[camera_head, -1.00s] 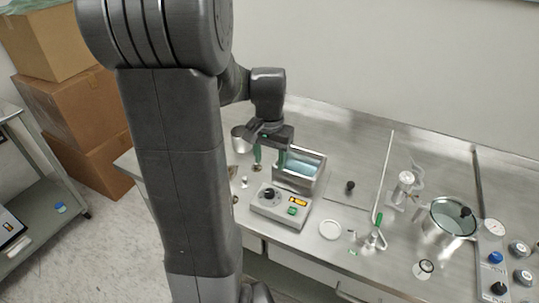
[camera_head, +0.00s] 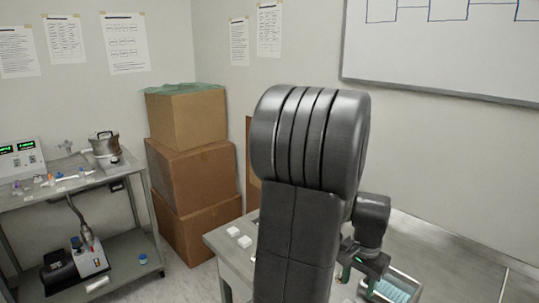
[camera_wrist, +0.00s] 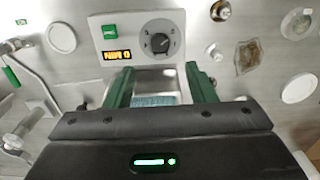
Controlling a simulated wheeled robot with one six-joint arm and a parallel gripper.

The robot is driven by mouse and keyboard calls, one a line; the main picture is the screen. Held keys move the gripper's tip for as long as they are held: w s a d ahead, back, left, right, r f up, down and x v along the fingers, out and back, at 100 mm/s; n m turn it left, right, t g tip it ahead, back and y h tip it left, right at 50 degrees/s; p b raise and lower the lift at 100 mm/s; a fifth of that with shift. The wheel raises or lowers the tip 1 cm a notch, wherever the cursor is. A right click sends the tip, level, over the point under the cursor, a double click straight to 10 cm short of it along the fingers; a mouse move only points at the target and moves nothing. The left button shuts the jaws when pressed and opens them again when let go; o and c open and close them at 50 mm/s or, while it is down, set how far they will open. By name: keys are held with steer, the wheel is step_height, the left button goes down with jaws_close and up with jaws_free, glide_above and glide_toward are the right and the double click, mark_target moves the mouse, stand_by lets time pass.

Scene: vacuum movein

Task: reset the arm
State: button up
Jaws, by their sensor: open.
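My gripper (camera_wrist: 157,88) fills the lower part of the wrist view. Its two green fingers are apart, with nothing held between them. Between and below them shows part of a metal bath with bluish contents (camera_wrist: 154,100). The grey control box (camera_wrist: 140,35) with a dial, an orange display and a green switch is just beyond the fingertips. In the head view my arm stands in the middle, and my gripper (camera_head: 362,272) is at the lower right over the bench, beside the bath (camera_head: 392,290). The fingertips are partly hidden there.
Stacked cardboard boxes (camera_head: 195,165) stand left of my arm. A metal cart (camera_head: 75,185) at the left holds instruments, with a pump (camera_head: 85,258) on its lower shelf. A whiteboard (camera_head: 450,45) hangs on the back wall. White discs and small parts lie around the control box.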

step_height(320, 180, down, 10)
steer(key=shift+r+p, duration=0.1)
steer(key=shift+p, duration=0.25)
steer(key=shift+f, duration=0.25)
steer(key=shift+m+p, duration=0.3)
steer(key=shift+m, duration=0.1)
steer(key=shift+b, duration=0.3)
